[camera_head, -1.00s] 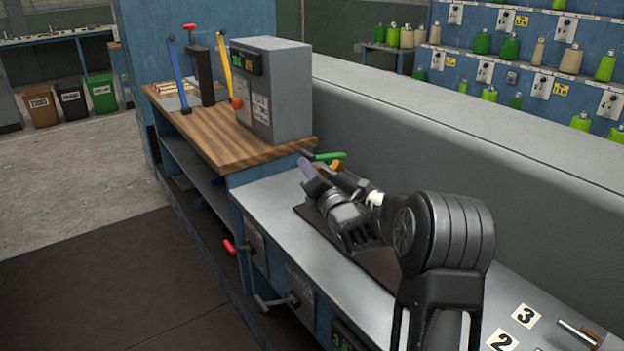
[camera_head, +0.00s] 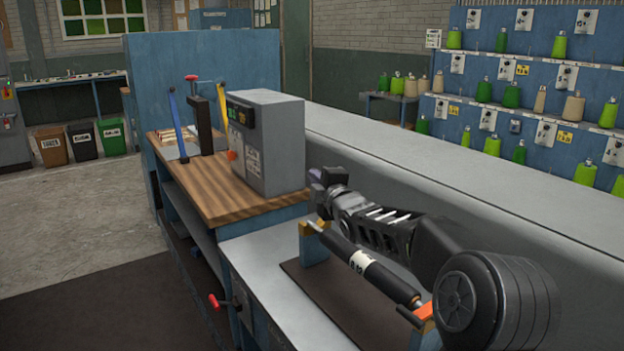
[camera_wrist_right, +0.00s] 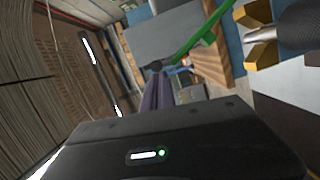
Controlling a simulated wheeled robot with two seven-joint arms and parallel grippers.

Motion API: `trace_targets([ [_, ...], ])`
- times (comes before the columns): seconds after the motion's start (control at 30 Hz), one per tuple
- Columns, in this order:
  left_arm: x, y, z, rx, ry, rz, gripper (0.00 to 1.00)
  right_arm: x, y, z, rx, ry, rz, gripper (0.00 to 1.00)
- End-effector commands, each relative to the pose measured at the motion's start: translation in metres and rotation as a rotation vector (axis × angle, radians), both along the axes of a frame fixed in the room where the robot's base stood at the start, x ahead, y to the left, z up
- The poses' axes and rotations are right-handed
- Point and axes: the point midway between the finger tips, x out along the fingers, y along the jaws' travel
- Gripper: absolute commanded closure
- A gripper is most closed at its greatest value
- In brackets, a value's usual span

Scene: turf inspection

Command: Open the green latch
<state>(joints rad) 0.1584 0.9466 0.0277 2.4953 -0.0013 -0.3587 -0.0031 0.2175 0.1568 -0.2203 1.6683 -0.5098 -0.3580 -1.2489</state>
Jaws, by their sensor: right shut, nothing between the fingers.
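The green latch (camera_wrist_right: 204,34) shows in the right wrist view as a slanted green lever, just beyond and to the right of my right gripper's (camera_wrist_right: 157,85) purple fingers. I cannot tell whether they touch. In the head view my right gripper (camera_head: 322,184) is shut and empty at the far end of a dark roller (camera_head: 365,265) with a white label; it hides the green latch there. The roller lies between yellow brackets (camera_head: 314,243), and an orange latch (camera_head: 424,313) sits at its near end. My left gripper is out of view.
A grey box with a display (camera_head: 264,145) stands on a wooden bench top (camera_head: 215,190) to the left of my right gripper. A long grey housing (camera_head: 440,175) runs along behind the roller. A red-knobbed lever (camera_head: 214,301) sticks out at the front.

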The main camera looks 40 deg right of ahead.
Motion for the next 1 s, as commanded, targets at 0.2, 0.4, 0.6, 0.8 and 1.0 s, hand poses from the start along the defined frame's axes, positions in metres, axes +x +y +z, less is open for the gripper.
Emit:
trace_targets([
  [0.2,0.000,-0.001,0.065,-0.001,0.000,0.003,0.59,-0.001,-0.026,0.026,0.202,0.000,-0.005,1.00],
  [0.4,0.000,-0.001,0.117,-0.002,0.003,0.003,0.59,-0.002,-0.051,0.030,0.391,-0.003,-0.004,1.00],
  [0.6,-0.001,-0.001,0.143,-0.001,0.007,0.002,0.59,-0.002,-0.075,0.024,0.498,-0.007,-0.003,1.00],
  [0.8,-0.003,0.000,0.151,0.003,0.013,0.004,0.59,-0.002,-0.092,0.018,0.496,-0.010,-0.001,1.00],
  [1.0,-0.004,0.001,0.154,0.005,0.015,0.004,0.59,-0.002,-0.100,0.015,0.496,-0.010,0.000,1.00],
])
